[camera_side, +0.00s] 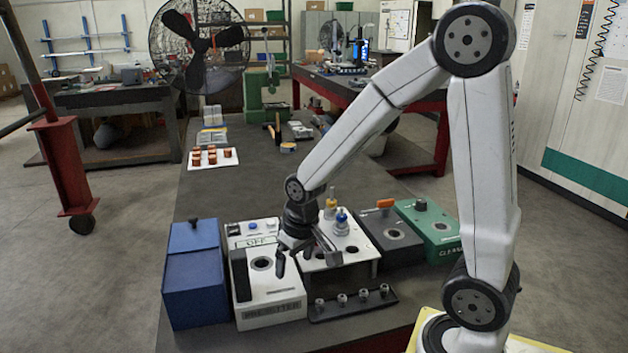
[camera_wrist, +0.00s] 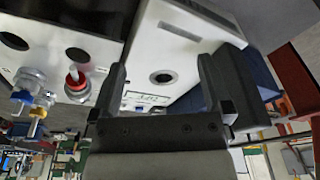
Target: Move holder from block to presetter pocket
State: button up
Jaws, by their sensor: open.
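The white presetter (camera_side: 270,290) stands at the front, with a round pocket (camera_side: 262,263) in its top. The wrist view shows the pocket (camera_wrist: 163,77) as a dark hole in a metal ring, with nothing in it. To its right in the side view is the white block (camera_side: 352,246), holding a yellow-topped holder (camera_side: 331,207) and a blue-topped holder (camera_side: 341,221). In the wrist view a red-topped holder (camera_wrist: 75,80) also stands in the block, beside an empty hole. My gripper (camera_side: 308,262) is open and empty, above the presetter and block. Its fingers (camera_wrist: 163,66) frame the pocket in the wrist view.
A blue box (camera_side: 194,275) stands left of the presetter. A dark grey box (camera_side: 390,237) and a green box (camera_side: 428,228) stand right of the block. A black rack (camera_side: 352,305) with several small studs lies in front. The bench behind is mostly clear.

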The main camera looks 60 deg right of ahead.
jog(key=w+d+m, duration=0.1)
jog(key=d, duration=0.1)
jog(key=w+d+r+m, duration=0.1)
jog(key=d, duration=0.2)
jog(key=w+d+m, duration=0.1)
jog(key=w+d, duration=0.1)
jog(key=d, duration=0.1)
jog(key=shift+d+r+g, duration=0.1)
jog(key=shift+r+g, duration=0.15)
jog(key=shift+g, duration=0.15)
jog(key=d+m, duration=0.1)
jog(key=d, duration=0.2)
jog(key=w+d+r+m, duration=0.1)
jog(key=d, duration=0.2)
jog(key=d+m, duration=0.1)
jog(key=d, duration=0.3)
jog(key=shift+w+r+g+y, duration=0.25)
jog(key=shift+w+g+y, duration=0.05)
jog(key=shift+w+g, duration=0.1)
jog(key=shift+a+f, duration=0.1)
jog(key=shift+f, duration=1.2)
jog(key=shift+f, duration=2.6)
grip_shut()
